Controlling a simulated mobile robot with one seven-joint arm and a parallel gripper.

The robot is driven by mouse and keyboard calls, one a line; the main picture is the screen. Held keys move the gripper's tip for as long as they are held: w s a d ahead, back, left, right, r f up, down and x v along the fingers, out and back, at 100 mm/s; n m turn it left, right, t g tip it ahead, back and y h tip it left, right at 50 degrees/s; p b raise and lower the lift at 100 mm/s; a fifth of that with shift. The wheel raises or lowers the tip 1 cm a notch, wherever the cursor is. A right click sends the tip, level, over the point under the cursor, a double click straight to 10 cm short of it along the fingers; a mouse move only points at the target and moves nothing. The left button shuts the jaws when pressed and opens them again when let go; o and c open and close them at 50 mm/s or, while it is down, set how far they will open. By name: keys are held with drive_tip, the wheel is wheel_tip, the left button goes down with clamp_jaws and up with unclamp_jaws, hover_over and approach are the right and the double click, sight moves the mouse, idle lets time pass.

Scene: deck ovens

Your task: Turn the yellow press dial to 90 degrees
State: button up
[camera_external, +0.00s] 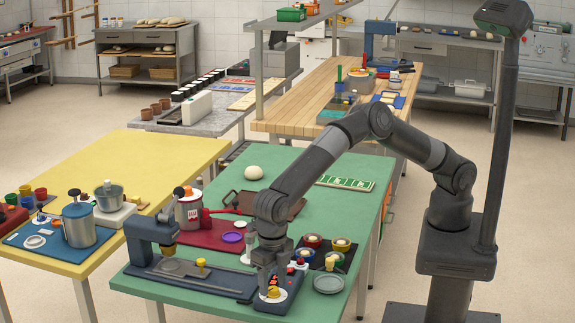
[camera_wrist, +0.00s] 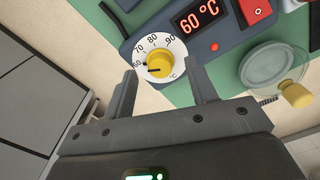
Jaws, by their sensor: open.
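The yellow press dial (camera_wrist: 160,63) sits in a white ring scale marked 60, 70, 80 and 90 in the wrist view. Its dark pointer line points left, at about 60. The display (camera_wrist: 196,17) beside it reads 60 °C in red. The dial also shows in the external view (camera_external: 273,292), on the dark blue control box at the green table's front edge. My gripper (camera_wrist: 162,74) is open, its two fingers on either side of the dial. I cannot tell whether they touch it. In the external view my gripper (camera_external: 270,280) points down over the dial.
A red switch (camera_wrist: 256,10) is beside the display. A clear round lid (camera_wrist: 272,66) with a yellow knob lies to the right in the wrist view. The blue press (camera_external: 146,240) stands left of my gripper. Small bowls (camera_external: 340,244) and a grey dish (camera_external: 328,283) are close on the right.

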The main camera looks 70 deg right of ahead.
drive_tip(key=shift+f, duration=0.7)
drive_tip(key=shift+c, duration=0.5)
drive_tip(key=c, duration=0.9)
drive_tip(key=shift+o, duration=0.2)
